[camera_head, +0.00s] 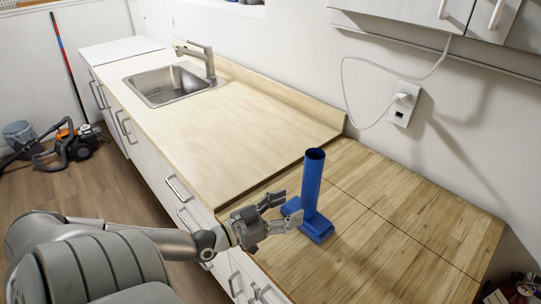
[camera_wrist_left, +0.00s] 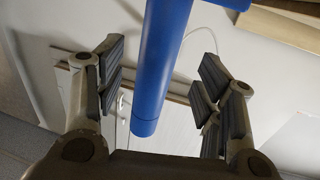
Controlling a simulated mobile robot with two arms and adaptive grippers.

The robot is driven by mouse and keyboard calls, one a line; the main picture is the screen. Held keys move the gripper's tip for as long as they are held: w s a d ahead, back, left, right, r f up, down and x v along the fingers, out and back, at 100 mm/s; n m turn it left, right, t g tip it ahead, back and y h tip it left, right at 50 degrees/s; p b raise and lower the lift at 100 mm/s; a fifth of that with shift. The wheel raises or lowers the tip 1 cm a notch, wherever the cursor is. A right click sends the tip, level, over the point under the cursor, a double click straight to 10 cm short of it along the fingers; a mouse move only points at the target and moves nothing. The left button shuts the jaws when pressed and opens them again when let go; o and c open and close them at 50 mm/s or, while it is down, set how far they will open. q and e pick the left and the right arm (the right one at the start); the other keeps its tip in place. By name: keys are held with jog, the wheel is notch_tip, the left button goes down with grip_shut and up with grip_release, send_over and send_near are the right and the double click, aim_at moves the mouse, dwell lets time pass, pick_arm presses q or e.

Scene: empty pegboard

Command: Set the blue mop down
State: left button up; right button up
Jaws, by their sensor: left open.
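The blue mop (camera_head: 312,186) stands upright on the brown wooden countertop (camera_head: 385,245), its wide blue base on the surface and its tube pointing up. My left gripper (camera_head: 284,212) is beside it on the left, fingers open and pointing toward it. In the left wrist view the blue mop tube (camera_wrist_left: 160,60) runs between the two spread fingers of my left gripper (camera_wrist_left: 160,85), with clear gaps on both sides. My right gripper is not in view.
A lighter counter (camera_head: 245,130) with a steel sink (camera_head: 175,85) and faucet extends behind. A wall outlet (camera_head: 404,104) with a white cable is at the right, below white cabinets. The wooden countertop right of the mop is clear. A vacuum cleaner (camera_head: 78,142) stands on the floor at left.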

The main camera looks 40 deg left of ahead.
pick_arm(q)
jog(key=shift+v, duration=2.4)
